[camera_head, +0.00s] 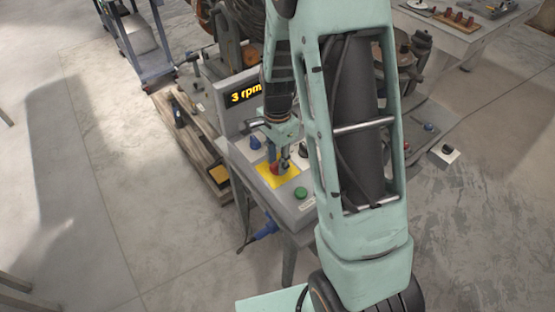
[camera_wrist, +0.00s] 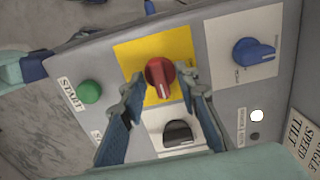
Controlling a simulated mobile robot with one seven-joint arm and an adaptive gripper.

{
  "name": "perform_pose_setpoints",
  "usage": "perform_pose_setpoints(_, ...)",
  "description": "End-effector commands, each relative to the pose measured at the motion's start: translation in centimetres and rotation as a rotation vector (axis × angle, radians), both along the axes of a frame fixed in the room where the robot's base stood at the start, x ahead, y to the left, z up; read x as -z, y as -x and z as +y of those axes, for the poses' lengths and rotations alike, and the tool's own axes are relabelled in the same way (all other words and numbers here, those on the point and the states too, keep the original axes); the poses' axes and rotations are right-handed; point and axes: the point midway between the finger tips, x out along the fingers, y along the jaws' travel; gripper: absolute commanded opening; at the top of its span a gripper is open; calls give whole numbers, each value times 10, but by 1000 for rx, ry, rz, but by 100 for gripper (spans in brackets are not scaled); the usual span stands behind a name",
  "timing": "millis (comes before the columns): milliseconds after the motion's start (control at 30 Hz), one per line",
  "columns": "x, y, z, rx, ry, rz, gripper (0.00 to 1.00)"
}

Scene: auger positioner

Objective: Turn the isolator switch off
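The isolator switch is a red rotary knob (camera_wrist: 160,78) on a yellow plate (camera_wrist: 180,42) on the grey control box. A light line marks its handle, which points down and slightly right in the wrist view. In the head view the red knob (camera_head: 274,168) is partly covered by my gripper (camera_head: 283,160). In the wrist view my gripper (camera_wrist: 164,82) is open, one fingertip on either side of the knob. A gap shows on each side; how deep the fingertips reach around the knob is hard to tell.
The panel also bears a green START button (camera_wrist: 90,91), a black control (camera_wrist: 177,133), a blue knob (camera_wrist: 253,51) and a white lamp (camera_wrist: 257,115). A display (camera_head: 244,94) behind reads "3 rpm". Machinery and a pallet (camera_head: 190,150) surround the box; floor at left is clear.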

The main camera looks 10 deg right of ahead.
Motion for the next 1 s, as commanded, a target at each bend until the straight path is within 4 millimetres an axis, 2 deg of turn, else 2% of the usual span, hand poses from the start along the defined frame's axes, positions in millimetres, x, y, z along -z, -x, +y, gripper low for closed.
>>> perform_pose_setpoints(133,0,0,0,0,0,0,27)
perform_pose_setpoints(300,0,0,0,0,0,0,8)
perform_pose_setpoints(400,0,0,0,0,0,0,0)
perform_pose_setpoints(767,0,-1,0,-30,1,-1,0)
perform_pose_setpoints(1000,1,-1,-1,-153,1,-2,0)
